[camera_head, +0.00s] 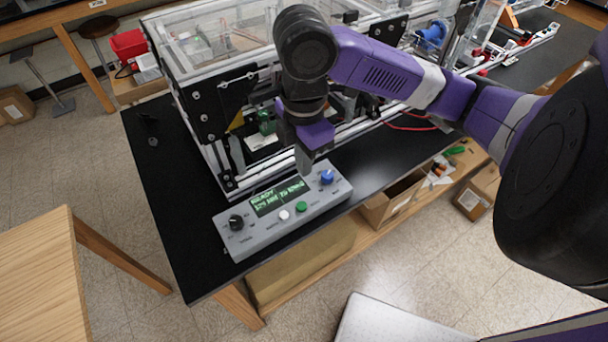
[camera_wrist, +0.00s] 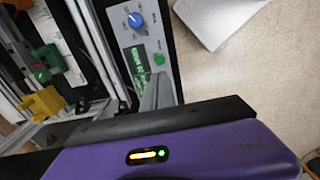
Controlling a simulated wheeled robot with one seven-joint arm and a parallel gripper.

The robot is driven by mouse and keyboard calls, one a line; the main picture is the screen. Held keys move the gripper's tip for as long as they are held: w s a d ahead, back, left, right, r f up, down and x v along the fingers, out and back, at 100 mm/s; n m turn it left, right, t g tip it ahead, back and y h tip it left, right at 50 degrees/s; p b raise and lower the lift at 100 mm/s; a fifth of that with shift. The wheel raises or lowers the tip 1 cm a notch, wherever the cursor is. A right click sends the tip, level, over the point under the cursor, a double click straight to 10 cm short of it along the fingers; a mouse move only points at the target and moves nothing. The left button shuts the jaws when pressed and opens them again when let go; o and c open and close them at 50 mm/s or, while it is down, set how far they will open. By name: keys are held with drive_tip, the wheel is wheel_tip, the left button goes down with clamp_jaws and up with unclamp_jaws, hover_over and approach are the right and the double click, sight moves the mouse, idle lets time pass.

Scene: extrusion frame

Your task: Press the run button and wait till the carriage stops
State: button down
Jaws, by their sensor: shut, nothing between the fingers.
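The grey control box (camera_head: 240,241) lies on the black table top. It has a green-lit display (camera_head: 277,197), a black knob (camera_head: 235,221), a white button (camera_head: 284,215), a green button (camera_head: 302,207) and a blue knob (camera_head: 327,177). Their labels are too small to read. My gripper (camera_head: 304,170) is shut and empty, pointing down over the box's back edge, behind the green button and apart from it. In the wrist view, the fingers (camera_wrist: 158,92) cover part of the box near the green button (camera_wrist: 159,59). I cannot make out the carriage for certain inside the frame.
The aluminium extrusion frame (camera_head: 212,165) with clear panels stands right behind the box. Inside are a green part (camera_head: 266,123) and a yellow part (camera_head: 236,122). A wooden table (camera_head: 45,270) stands at the left. Open boxes sit on the shelf below.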

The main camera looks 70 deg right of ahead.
sight(304, 204)
wheel_tip(304, 204, down, 13)
drive_tip(key=shift+r+b, duration=0.1)
drive_tip(key=shift+b, duration=0.95)
